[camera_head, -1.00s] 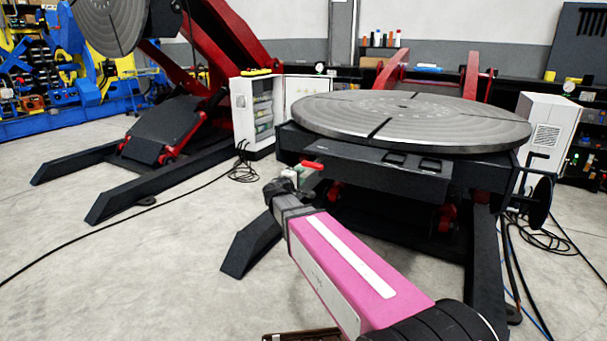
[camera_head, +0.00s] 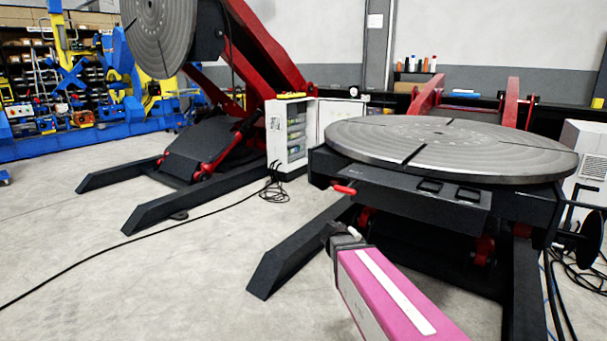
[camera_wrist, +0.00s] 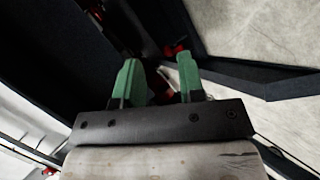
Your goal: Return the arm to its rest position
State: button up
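My arm (camera_head: 398,300), pink with a white stripe, reaches up from the bottom of the head view towards the front of the near positioner. Its dark wrist end (camera_head: 345,238) is below a red handle (camera_head: 345,189) on the positioner's front left corner, apart from it in the picture. My gripper (camera_wrist: 160,72) shows in the wrist view as two green fingers with a clear gap and nothing between them. The fingers are hard to make out in the head view. The near positioner's round grey table (camera_head: 450,150) lies flat above its dark frame.
The near positioner's dark floor leg (camera_head: 290,258) runs close left of my arm. A second positioner with a tilted disc (camera_head: 160,35) stands at the back left. A white cabinet (camera_head: 288,133) stands between them. A black cable (camera_head: 130,243) crosses the open floor at left.

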jog(key=s+a+f+m+g+y, duration=0.1)
jog(key=s+f+m+g+y, duration=0.3)
jog(key=s, duration=1.1)
notch_tip(320, 180, down, 6)
jog(key=g+y, duration=0.2)
jog(key=y, duration=0.2)
jog(key=shift+a+m, duration=0.3)
jog(key=shift+a, duration=0.1)
